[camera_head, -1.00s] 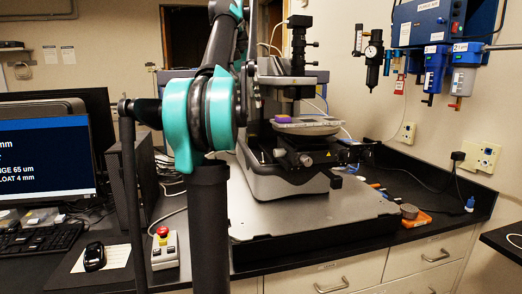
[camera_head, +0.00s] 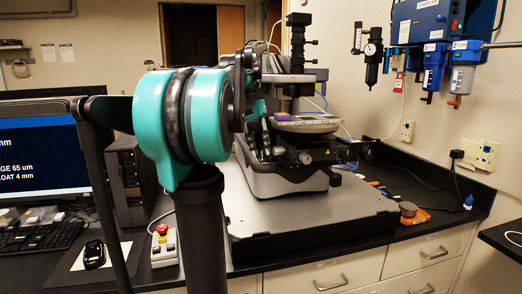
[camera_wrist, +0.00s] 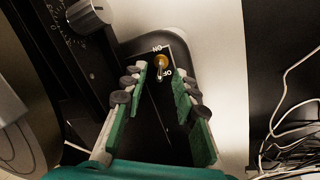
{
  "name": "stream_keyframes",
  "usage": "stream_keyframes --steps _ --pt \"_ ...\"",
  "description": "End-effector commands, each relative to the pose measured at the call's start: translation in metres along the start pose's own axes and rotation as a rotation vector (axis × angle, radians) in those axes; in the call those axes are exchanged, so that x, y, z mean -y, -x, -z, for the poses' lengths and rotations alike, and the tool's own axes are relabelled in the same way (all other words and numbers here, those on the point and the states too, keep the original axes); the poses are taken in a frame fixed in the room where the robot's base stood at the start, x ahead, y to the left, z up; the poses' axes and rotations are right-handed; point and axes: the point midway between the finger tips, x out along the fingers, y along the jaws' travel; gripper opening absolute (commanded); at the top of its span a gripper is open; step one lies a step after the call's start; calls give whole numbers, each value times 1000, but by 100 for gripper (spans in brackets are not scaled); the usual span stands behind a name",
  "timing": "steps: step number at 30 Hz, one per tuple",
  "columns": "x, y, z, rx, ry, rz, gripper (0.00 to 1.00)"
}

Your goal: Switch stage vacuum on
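A small toggle switch (camera_wrist: 160,64) with a brass-coloured base shows in the wrist view on a dark plate, beside a dark column. An upside-down ON label lies above it and a partly covered label, likely OFF, lies below. Its lever appears to point down toward the lower label, but it is small. My gripper (camera_wrist: 161,78) is open, with one green-padded finger on each side of the switch and a gap to both. In the head view, the profiler (camera_head: 270,182) carries a round stage (camera_head: 292,127) with a purple sample (camera_head: 302,117). My arm hides part of the profiler's left side.
A grey knob (camera_wrist: 88,16) sits up and left of the switch. Loose white cables (camera_wrist: 290,125) lie to the right. In the head view, a red-button box (camera_head: 163,246), mouse (camera_head: 94,254) and monitor (camera_head: 45,165) are left on the bench.

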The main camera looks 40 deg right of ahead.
Motion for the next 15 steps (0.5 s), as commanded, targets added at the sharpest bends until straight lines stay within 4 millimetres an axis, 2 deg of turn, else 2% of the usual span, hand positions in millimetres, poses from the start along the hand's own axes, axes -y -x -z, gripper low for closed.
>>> stream_keyframes --steps 4,12,15 --pt "0 -7 0 0 -1 0 29" --pt "0 -8 0 0 0 0 29" --pt "0 -8 0 0 0 0 16"
